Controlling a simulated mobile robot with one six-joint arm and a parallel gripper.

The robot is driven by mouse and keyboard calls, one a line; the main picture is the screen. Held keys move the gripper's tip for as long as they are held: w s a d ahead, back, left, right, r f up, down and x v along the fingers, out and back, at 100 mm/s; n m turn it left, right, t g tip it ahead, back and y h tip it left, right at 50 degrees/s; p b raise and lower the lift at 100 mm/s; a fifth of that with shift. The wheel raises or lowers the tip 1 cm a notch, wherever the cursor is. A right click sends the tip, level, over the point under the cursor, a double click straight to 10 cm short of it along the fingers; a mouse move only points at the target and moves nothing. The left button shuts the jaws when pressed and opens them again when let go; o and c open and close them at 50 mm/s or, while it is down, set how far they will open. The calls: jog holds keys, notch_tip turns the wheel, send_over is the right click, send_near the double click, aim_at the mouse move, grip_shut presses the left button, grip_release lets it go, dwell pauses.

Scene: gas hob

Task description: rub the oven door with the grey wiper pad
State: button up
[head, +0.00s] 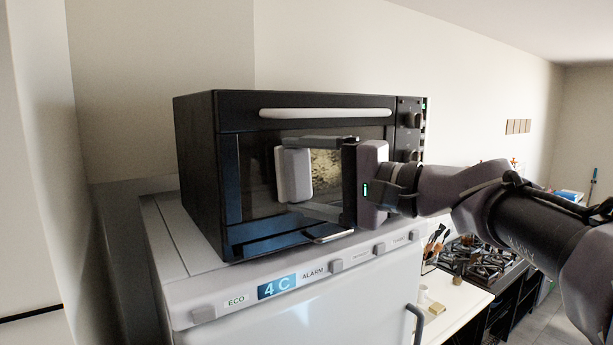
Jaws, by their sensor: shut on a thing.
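The oven (200,165) is a black box standing on top of a white fridge. Its door (258,200) faces me, shut, with a dark glass window and a pale horizontal handle (326,113) along the top. My gripper (305,187) is in front of the door, reaching in from the right. I cannot tell whether the pad touches the glass. My gripper and wrist hide the right part of the door.
The white fridge (330,310) has a row of buttons and a blue display (277,286) along its top front edge. Oven knobs (412,120) sit right of the door. A gas hob (478,258) on a counter lies lower right, behind my arm.

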jog(key=shift+w+a, duration=0.15)
jog(key=shift+w, duration=0.05)
